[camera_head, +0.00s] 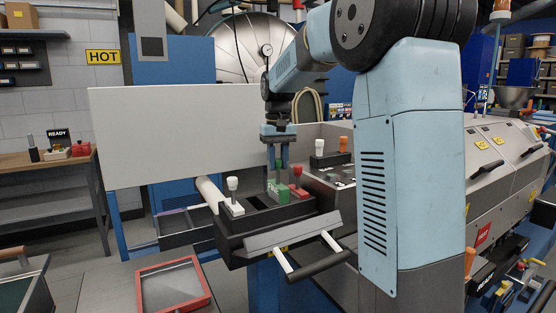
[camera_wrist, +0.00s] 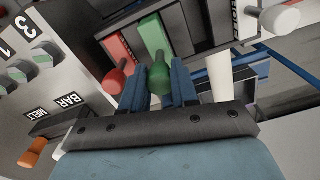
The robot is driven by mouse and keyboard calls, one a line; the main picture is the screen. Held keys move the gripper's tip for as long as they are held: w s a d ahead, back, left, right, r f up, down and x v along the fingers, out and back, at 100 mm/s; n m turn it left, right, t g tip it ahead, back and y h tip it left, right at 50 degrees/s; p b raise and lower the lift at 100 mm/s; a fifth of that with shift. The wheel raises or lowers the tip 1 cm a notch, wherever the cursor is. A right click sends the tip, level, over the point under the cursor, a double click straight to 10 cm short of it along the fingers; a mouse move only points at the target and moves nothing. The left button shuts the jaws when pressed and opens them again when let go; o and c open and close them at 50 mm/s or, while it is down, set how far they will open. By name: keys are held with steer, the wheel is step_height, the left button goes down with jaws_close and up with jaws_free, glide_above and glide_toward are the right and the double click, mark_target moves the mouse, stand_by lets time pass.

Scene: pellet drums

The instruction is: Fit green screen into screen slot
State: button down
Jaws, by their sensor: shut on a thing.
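The green screen (camera_head: 278,194) has a flat green top and a green handle (camera_wrist: 158,76). My gripper (camera_head: 277,165) points down over it, and its blue fingers (camera_wrist: 159,88) are shut on that handle. The green top sits at the black slotted box (camera_head: 262,232); whether it is fully seated I cannot tell. A red screen (camera_head: 298,190) with a red handle is right of it in the head view, and it also shows in the wrist view (camera_wrist: 119,42). A white screen (camera_head: 232,206) is at the box's left end. A dark gap lies between green and white.
A panel with white (camera_head: 319,148) and orange (camera_head: 342,145) handles stands just behind on the right. A bar handle (camera_head: 305,262) juts from the box's front. A red-rimmed tray (camera_head: 172,287) lies at front left. A large pale panel (camera_head: 180,135) stands behind.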

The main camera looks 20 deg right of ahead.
mark_target(278, 170)
steer(key=shift+f, duration=1.5)
steer(key=c, duration=0.8)
jaws_free()
step_height(278, 170, up, 14)
steer(key=shift+f, duration=0.15)
steer(key=s+f+t, duration=0.2)
steer(key=s+f, duration=0.2)
steer(key=s, duration=0.6)
steer(key=s+a+f+t, duration=0.1)
steer(key=s+f, duration=0.4)
steer(key=s, duration=0.5)
steer(key=s+f+t, duration=0.2)
steer(key=s+f, duration=0.2)
steer(key=s, duration=0.6)
steer(key=shift+s+a+f+t, duration=0.15)
steer(key=shift+s+f+t, duration=0.15)
steer(key=shift+s+f, duration=0.1)
